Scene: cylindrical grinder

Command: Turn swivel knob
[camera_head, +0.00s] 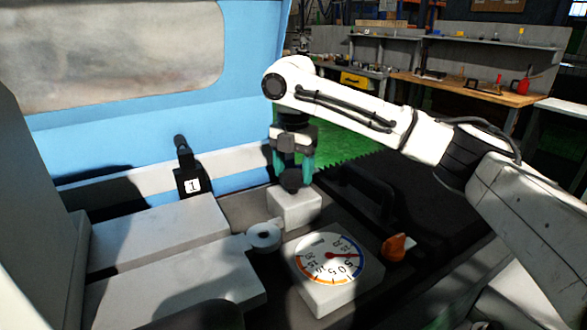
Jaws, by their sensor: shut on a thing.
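A dark round knob (291,181) sits on top of a white block (294,208) near the middle of the view. I take it as the swivel knob. My gripper (292,172) points down over the block, with its teal-sided fingers on either side of the knob, shut on it. The fingers hide part of the knob, and its turn angle cannot be read.
A white dial gauge (322,300) with a red needle stands in front of the block, with an orange knob (398,247) to its right. A black lever (181,150) stands at left. A dark handle (366,190) is close on the right. Workbenches (465,90) are far behind.

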